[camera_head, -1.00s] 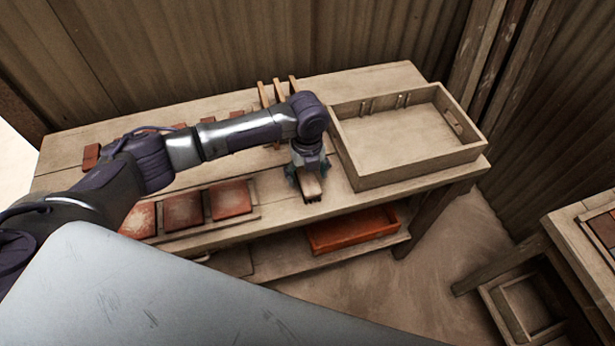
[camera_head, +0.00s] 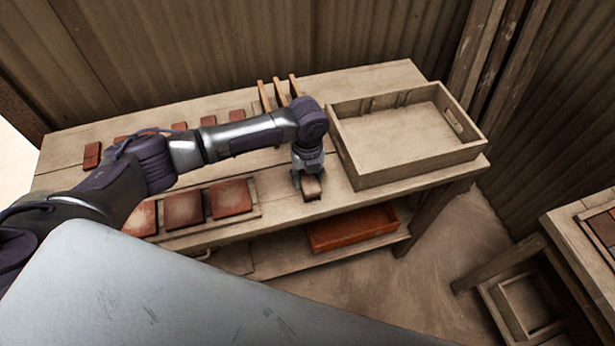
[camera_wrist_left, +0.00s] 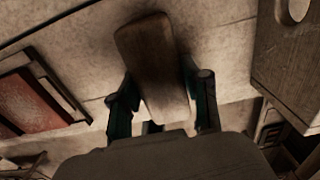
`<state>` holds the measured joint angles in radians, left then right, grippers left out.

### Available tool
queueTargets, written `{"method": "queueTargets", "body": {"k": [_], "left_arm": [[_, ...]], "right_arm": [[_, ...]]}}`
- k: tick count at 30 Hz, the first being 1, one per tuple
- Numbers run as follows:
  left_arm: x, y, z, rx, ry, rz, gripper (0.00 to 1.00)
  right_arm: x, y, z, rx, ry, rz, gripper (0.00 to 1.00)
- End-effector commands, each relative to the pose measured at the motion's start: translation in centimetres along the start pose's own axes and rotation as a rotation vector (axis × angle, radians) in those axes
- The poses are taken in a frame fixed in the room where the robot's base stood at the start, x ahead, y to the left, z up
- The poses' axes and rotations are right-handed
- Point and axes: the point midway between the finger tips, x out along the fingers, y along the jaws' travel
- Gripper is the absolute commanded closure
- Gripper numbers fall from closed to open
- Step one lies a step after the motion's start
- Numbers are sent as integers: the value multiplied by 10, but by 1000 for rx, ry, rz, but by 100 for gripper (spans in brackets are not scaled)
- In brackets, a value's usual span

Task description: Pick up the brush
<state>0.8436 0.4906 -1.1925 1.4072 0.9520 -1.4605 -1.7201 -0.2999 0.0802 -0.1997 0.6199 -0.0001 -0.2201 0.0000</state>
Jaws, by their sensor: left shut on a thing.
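In the left wrist view the brush's brown wooden body (camera_wrist_left: 152,62) lies between the two dark fingers (camera_wrist_left: 160,100) of the gripper. The brush's underside is hidden, so I cannot tell whether it touches the bench. My right gripper is not in view.
A wooden tray (camera_head: 350,160) stands on the bench just right of my gripper. Red tiles (camera_head: 230,198) lie on a board to the left. Upright wooden slats (camera_head: 265,97) stand behind my arm. An orange-red tray (camera_head: 352,230) is on the shelf below.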

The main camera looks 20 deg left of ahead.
Motion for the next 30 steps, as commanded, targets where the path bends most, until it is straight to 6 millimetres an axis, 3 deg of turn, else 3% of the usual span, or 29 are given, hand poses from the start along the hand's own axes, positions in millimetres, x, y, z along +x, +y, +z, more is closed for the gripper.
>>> {"method": "queueTargets", "body": {"k": [5, 11, 24, 30], "left_arm": [[-7, 0, 1, -1, -1, -1, 91], [-36, -2, 2, 1, -4, -6, 91], [-93, 7, -90, 5, -1, -4, 91], [-107, 9, -111, 1, 0, -2, 91]], "right_arm": [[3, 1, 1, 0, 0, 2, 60], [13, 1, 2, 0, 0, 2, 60], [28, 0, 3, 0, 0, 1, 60], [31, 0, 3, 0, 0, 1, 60]]}}
